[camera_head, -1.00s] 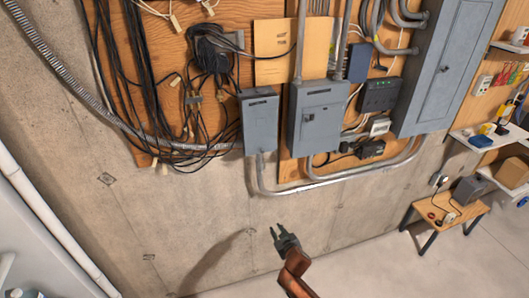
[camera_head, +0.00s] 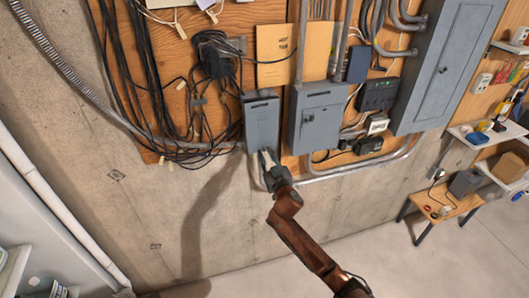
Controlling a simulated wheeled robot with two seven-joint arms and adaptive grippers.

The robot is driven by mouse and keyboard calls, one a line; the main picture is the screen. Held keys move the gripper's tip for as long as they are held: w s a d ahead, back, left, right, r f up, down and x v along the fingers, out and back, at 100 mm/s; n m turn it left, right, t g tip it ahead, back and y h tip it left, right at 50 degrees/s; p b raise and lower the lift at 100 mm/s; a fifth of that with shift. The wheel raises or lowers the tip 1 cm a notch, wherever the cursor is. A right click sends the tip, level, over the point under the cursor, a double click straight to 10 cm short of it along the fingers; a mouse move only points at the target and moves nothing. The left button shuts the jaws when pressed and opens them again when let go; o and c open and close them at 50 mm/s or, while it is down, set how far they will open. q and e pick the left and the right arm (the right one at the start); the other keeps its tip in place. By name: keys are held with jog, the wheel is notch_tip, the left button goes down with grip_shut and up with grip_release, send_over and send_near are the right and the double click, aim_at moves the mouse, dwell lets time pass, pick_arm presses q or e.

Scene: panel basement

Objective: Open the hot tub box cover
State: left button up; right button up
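A small grey wall box (camera_head: 262,122) with a closed front cover hangs on the plywood board, left of a larger grey box (camera_head: 316,118). A tan sheet with small handwriting (camera_head: 275,45) is fixed above it; I cannot read the writing surely. My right gripper (camera_head: 268,158) reaches up from below, its fingertips at the bottom edge of the small box. I cannot tell whether they touch it or whether the fingers are apart. The gripper hides part of the conduit below the box. My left gripper is not in view.
A tall grey panel (camera_head: 449,65) stands to the right. Hanging black cables (camera_head: 140,75) lie left of the small box. A bent metal conduit (camera_head: 350,169) runs below the boxes. A small wooden table (camera_head: 440,203) stands at right. The concrete wall below is clear.

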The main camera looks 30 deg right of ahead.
jog(key=shift+w+d, duration=0.15)
jog(key=shift+w, duration=0.4)
grip_shut()
